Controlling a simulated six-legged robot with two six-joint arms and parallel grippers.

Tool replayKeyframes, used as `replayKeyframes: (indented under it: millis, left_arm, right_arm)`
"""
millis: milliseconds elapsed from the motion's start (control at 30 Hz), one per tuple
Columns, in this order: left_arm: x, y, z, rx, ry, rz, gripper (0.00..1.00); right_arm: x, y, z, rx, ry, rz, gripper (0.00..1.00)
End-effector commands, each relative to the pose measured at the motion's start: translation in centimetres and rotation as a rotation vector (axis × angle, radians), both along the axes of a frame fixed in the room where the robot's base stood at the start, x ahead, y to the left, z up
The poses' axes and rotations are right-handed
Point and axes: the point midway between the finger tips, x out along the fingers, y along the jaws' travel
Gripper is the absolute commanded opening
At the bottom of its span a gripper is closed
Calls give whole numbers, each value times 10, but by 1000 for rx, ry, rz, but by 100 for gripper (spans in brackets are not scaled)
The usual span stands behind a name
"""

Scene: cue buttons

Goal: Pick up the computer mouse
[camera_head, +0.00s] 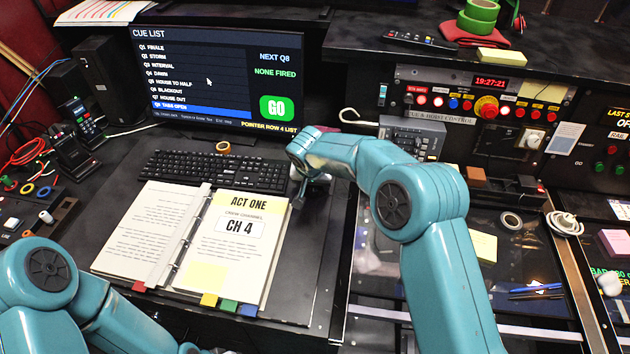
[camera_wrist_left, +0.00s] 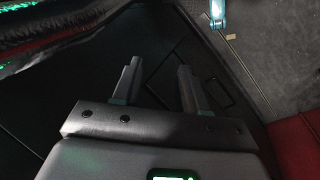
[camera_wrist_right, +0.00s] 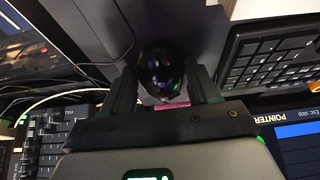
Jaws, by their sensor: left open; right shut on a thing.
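The computer mouse (camera_wrist_right: 162,72) is a dark, glossy, rounded thing between the fingers of my right gripper (camera_wrist_right: 160,82) in the right wrist view. The gripper is shut on it. In the head view my right gripper (camera_head: 314,188) is just right of the keyboard, low over the black desk, and my own arm hides most of it; I cannot make out the mouse there. Whether the mouse touches the desk I cannot tell. My left gripper (camera_wrist_left: 157,85) is open and empty in the left wrist view, above a dark surface.
The black keyboard (camera_head: 213,170) lies left of the right gripper, with an open binder (camera_head: 245,240) in front of it. A monitor (camera_head: 215,75) with a cue list stands behind. A grey control box (camera_head: 412,137) and a pale hook-shaped thing (camera_head: 358,118) are behind right.

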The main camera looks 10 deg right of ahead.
Motion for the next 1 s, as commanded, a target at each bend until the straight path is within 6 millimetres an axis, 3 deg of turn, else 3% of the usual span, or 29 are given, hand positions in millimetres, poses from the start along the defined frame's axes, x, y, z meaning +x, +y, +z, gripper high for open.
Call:
replayKeyframes:
  millis: [267,433,567,800,1000]
  left_arm:
    - [0,0,-1,0,0,0,43]
    - [0,0,-7,0,0,0,43]
    - [0,0,-12,0,0,0,43]
    - [0,0,-13,0,0,0,43]
    - [0,0,-5,0,0,0,43]
  right_arm:
    - [1,0,6,1,-2,-1,49]
    - [1,0,29,2,-5,-1,49]
    - [1,1,63,3,-8,0,49]
    - [1,1,141,3,-6,-1,49]
    - [1,0,184,1,-3,1,48]
